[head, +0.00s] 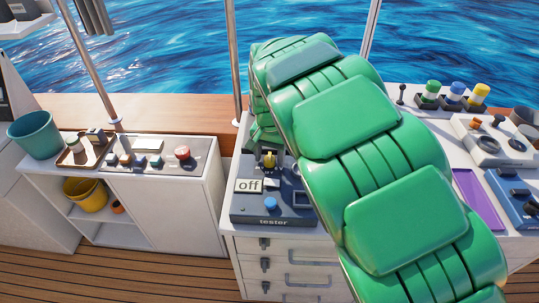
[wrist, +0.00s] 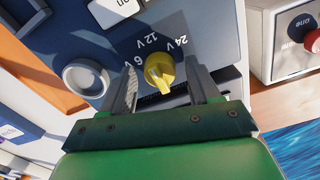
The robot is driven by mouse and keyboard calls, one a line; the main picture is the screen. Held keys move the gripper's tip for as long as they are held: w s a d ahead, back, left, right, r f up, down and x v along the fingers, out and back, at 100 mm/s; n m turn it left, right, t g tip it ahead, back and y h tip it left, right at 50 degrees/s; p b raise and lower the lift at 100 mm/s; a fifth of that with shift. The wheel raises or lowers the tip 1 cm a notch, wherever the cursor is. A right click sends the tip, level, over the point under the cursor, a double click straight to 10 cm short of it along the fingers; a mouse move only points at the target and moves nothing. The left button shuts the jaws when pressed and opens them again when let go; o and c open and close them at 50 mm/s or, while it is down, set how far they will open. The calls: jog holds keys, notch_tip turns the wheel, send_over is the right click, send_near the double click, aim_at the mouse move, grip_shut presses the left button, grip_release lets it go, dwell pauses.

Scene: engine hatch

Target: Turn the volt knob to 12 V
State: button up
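The tester (head: 270,221) is a dark blue box on the white cabinet. Its yellow volt knob (head: 269,160) also shows in the wrist view (wrist: 159,73), where the labels 6 V, 12 V and 24 V appear upside down along its far side. I cannot tell clearly which label the knob points to. My gripper (wrist: 161,66) is open, with one finger on each side of the knob and a visible gap on both sides. The tester's sign (head: 248,185) reads "off".
A blue button (head: 271,204) sits at the tester's front. A purple tray (head: 474,198) and a blue device (head: 515,192) lie right of my arm. At left, a lower cabinet holds a panel with a red button (head: 182,152) and a teal bucket (head: 35,134).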

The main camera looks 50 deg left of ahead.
aim_at(269, 156)
jog(key=shift+r, duration=0.1)
notch_tip(269, 156, up, 7)
jog(key=shift+r, duration=0.3)
dwell(0.4)
dwell(0.5)
